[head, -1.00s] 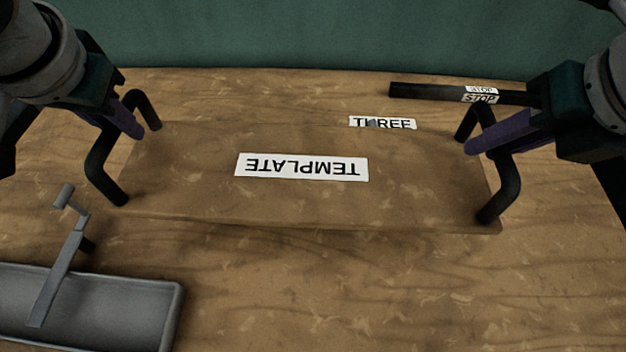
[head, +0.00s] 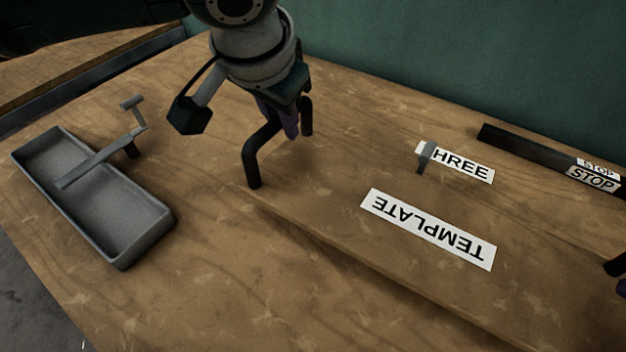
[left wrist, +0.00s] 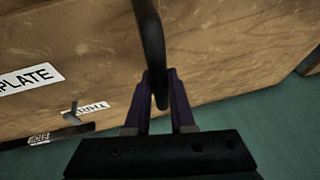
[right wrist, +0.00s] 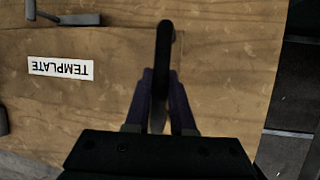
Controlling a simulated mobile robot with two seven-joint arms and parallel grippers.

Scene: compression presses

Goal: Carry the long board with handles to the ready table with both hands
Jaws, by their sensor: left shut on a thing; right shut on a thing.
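The long board (head: 330,222), brown with a white TEMPLATE label, lies over the wooden table (head: 110,300); I cannot tell whether it touches the top. Its black left handle (head: 260,148) is held by my left gripper (head: 290,122), which is shut on it; the left wrist view shows the bar between the fingers (left wrist: 160,92). My right gripper (right wrist: 160,100) is shut on the other black handle (right wrist: 165,45) in the right wrist view. In the head view the board's right end is cut off, with only a dark bit of that side at the edge.
A grey tray (head: 150,240) with a levered bracket (head: 105,155) stands at the left. A white THREE label (head: 462,163) with a small grey upright (head: 427,155) and a black STOP bar (head: 530,150) are behind the board. A green wall (head: 420,60) closes the back.

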